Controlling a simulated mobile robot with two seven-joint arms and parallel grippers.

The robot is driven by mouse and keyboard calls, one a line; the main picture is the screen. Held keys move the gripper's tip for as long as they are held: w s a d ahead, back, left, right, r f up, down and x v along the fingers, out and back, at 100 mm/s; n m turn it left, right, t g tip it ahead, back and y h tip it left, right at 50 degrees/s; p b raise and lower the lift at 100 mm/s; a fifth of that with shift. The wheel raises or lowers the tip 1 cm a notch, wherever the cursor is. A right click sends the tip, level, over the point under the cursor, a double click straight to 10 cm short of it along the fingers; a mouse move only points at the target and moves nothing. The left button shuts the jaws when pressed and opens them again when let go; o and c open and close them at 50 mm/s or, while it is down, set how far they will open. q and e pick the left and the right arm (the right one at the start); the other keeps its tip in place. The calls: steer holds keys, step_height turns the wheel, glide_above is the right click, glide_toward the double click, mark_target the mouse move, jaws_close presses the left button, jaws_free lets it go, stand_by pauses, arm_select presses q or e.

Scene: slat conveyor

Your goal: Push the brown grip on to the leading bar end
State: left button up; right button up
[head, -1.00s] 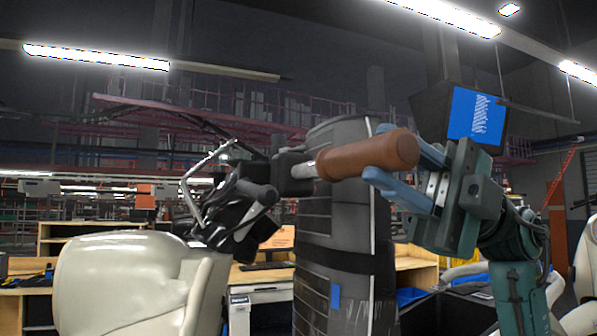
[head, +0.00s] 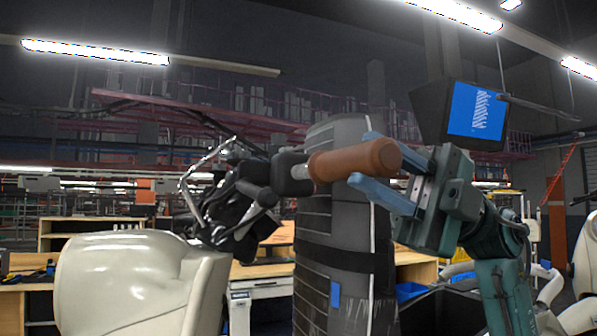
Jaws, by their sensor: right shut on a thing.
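The brown grip (head: 352,160) is a ribbed cylinder, lying nearly level in the middle of the head view. How far the bar reaches inside the grip is hidden. My right gripper (head: 372,165) is shut on the grip near its right end, one blue finger above and behind, one below. My left gripper is not in view.
The bar belongs to a vehicle with a cream body panel (head: 130,285), black controls and a second dark handle (head: 258,190). A dark ribbed column (head: 335,255) stands close behind the grip. A monitor (head: 475,112) hangs at the upper right. Wooden benches stand behind.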

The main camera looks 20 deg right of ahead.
steer(key=shift+w, duration=0.15)
steer(key=shift+w+a+p, duration=0.15)
steer(key=shift+w+p, duration=0.4)
steer(key=shift+w, duration=0.4)
steer(key=shift+w, duration=0.15)
steer(key=shift+w+a+p, duration=0.1)
steer(key=shift+w+p, duration=0.5)
steer(key=shift+w, duration=0.35)
steer(key=shift+w+r, duration=0.1)
steer(key=shift+w, duration=0.05)
steer(key=shift+w+a+p, duration=0.15)
steer(key=shift+w+p, duration=0.55)
steer(key=shift+w, duration=0.25)
steer(key=shift+w, duration=0.1)
steer(key=o, duration=1)
steer(key=shift+c, duration=0.2)
